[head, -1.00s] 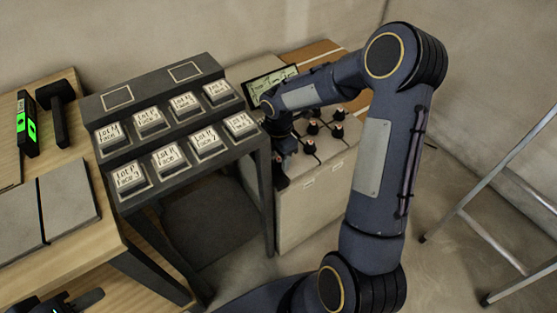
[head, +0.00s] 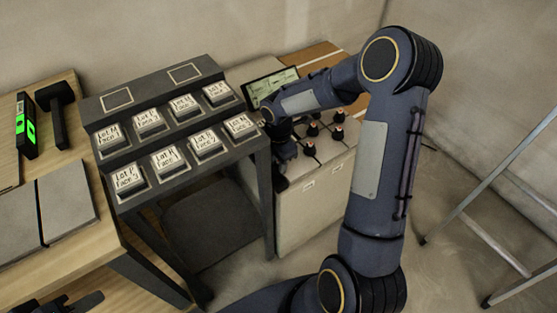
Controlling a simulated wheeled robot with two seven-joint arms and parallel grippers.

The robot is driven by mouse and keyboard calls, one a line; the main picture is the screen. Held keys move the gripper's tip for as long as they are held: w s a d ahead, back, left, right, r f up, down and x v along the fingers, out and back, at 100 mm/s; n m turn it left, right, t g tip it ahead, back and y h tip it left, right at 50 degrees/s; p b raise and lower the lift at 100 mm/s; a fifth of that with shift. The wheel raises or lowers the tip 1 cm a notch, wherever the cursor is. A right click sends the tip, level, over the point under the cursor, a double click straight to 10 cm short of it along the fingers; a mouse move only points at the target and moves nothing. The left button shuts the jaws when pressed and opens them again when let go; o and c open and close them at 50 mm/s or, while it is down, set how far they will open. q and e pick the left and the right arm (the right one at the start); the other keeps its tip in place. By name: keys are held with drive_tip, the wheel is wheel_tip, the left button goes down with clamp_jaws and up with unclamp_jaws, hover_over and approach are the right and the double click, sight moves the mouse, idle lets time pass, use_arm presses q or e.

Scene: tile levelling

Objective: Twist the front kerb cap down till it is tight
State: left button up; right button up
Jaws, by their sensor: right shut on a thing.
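The grey tile stand (head: 330,175) carries several small dark caps with orange tops, such as one cap (head: 313,130). My right gripper (head: 282,183) points down at the stand's front left side, beside the dark rack. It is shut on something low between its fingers. The front kerb cap is not clearly visible; the gripper and wrist cover that spot, so I cannot see how it sits. A dark shape (head: 72,303) at the bottom left edge may be my left gripper; its jaws cannot be made out.
A dark stepped rack (head: 190,140) of labelled tiles stands close left of the right gripper. A lit screen (head: 270,84) is behind the wrist. A wooden bench (head: 75,235) holds grey slabs, a green-lit level (head: 27,125) and a mallet (head: 55,110). A metal ladder (head: 490,240) stands right.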

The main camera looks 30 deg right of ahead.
drive_tip(key=m, duration=0.4)
drive_tip(key=shift+m, duration=0.3)
drive_tip(key=m, duration=0.5)
drive_tip(key=shift+m, duration=0.3)
drive_tip(key=m, duration=0.9)
drive_tip(key=shift+m, duration=0.5)
drive_tip(key=o, duration=1)
